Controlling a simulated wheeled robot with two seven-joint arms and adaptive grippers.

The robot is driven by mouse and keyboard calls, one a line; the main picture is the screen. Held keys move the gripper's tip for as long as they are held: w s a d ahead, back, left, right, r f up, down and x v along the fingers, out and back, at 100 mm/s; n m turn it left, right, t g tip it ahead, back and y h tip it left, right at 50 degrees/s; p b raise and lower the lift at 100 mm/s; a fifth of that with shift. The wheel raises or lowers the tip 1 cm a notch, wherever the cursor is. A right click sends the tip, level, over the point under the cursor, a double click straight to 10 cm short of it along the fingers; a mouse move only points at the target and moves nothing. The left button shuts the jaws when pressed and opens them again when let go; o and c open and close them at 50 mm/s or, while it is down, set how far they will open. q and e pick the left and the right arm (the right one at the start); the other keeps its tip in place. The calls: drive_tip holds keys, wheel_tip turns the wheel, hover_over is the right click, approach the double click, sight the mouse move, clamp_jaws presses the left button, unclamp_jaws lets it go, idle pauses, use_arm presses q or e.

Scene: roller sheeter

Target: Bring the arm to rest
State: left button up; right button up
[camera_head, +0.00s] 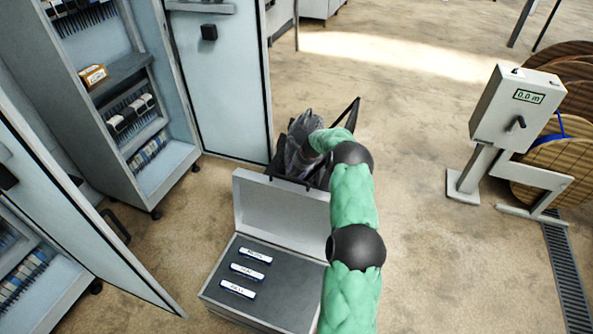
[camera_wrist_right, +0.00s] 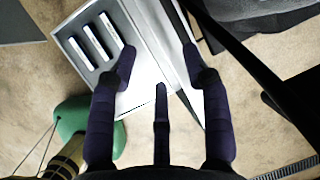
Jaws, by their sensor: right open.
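My right arm comes up from the bottom of the head view in green sleeving with dark round joints. Its dark grey gripper (camera_head: 303,145) is beyond the raised lid of an open grey case (camera_head: 283,212). In the right wrist view the dark fingers (camera_wrist_right: 158,62) are spread apart with nothing between them. The case's pale lid and tray (camera_wrist_right: 62,38) lie below and beyond them; I cannot tell whether anything touches. My left gripper is not in view.
Three labelled blocks lie in the case, one of them in front (camera_head: 238,289). An open cabinet (camera_head: 165,175) with its door (camera_head: 222,90) stands at left. A meter post (camera_head: 515,105) and wooden reels (camera_head: 570,150) stand at right. A black-framed object is near the gripper. Floor between is clear.

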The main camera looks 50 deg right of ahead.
idle(0.5)
drive_tip(key=s+a+f+n+g+y, duration=0.15)
drive_tip(key=a+f+n, duration=0.35)
drive_tip(key=a, duration=0.6)
drive_tip(key=s+a+f+n, duration=0.2)
drive_tip(key=a+f+n, duration=0.2)
drive_tip(key=a, duration=0.7)
drive_tip(key=s+a+f+n+g+y, duration=0.15)
drive_tip(key=a+f+n, duration=0.35)
drive_tip(key=a, duration=0.6)
drive_tip(key=s+a+n+g+y, duration=0.1)
drive_tip(key=s+a+n, duration=1.3)
drive_tip(key=s+a, duration=0.7)
drive_tip(key=shift+s+r+n+g, duration=0.3)
drive_tip(key=shift+s+r, duration=0.1)
drive_tip(key=shift+s, duration=0.7)
drive_tip(key=shift+c, duration=0.9)
